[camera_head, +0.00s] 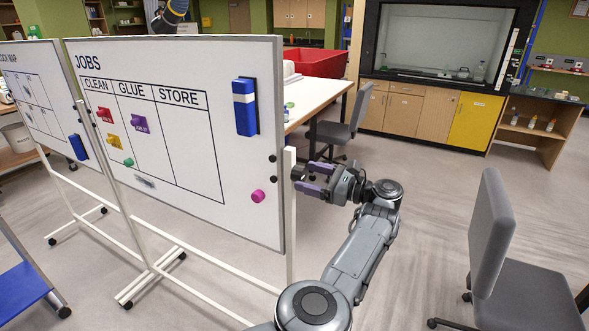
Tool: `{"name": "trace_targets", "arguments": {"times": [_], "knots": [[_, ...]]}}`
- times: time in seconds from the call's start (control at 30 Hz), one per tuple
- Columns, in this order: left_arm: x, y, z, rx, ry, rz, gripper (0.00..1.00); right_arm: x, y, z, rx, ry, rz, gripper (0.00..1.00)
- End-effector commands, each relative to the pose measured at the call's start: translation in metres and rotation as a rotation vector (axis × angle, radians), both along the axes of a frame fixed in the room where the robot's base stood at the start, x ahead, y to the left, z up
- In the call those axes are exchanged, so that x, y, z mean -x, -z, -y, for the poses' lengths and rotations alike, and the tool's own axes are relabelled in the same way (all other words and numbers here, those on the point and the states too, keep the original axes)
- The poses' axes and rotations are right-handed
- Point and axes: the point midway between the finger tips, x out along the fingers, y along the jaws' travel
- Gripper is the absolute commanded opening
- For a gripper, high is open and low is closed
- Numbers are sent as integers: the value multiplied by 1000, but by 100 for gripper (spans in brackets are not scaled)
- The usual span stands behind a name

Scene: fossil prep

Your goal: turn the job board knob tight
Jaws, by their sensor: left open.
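The white job board (240,60), headed JOBS with CLEAN, GLUE and STORE columns, stands on a white wheeled frame at the left. A dark knob (297,173) sits on the frame's right post (290,220), beside the board's edge. My left gripper (305,178) is just right of this post, its two purple fingers open and pointing left at the knob. The knob shows near the fingertips; I cannot tell whether they touch it. My right gripper is out of view.
A magenta round piece (257,196) and a blue eraser (245,107) are on the board. A white table (325,90) and grey chair (350,125) stand behind my gripper. Another grey chair (520,290) is at the right. Open floor lies between.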

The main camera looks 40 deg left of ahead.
Motion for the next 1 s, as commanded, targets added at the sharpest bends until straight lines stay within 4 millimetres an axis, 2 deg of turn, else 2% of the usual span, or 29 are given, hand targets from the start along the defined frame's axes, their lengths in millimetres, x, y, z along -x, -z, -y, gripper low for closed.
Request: {"name": "trace_targets", "arguments": {"times": [0.1, 0.3, 0.5, 0.77, 0.83, 1.0], "knots": [[6, -2, -19, 1, -3, 0, 74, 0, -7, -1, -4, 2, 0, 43], [11, -1, -40, 0, -1, 0, 74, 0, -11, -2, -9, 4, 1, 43], [14, 0, -48, 0, 0, 0, 74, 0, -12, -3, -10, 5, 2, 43], [14, 0, -49, 0, 1, 0, 74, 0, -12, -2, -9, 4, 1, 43], [14, 0, -49, 0, 1, 0, 68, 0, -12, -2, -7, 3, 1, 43], [14, 0, -49, 0, 1, 0, 42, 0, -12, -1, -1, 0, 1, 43]]}}
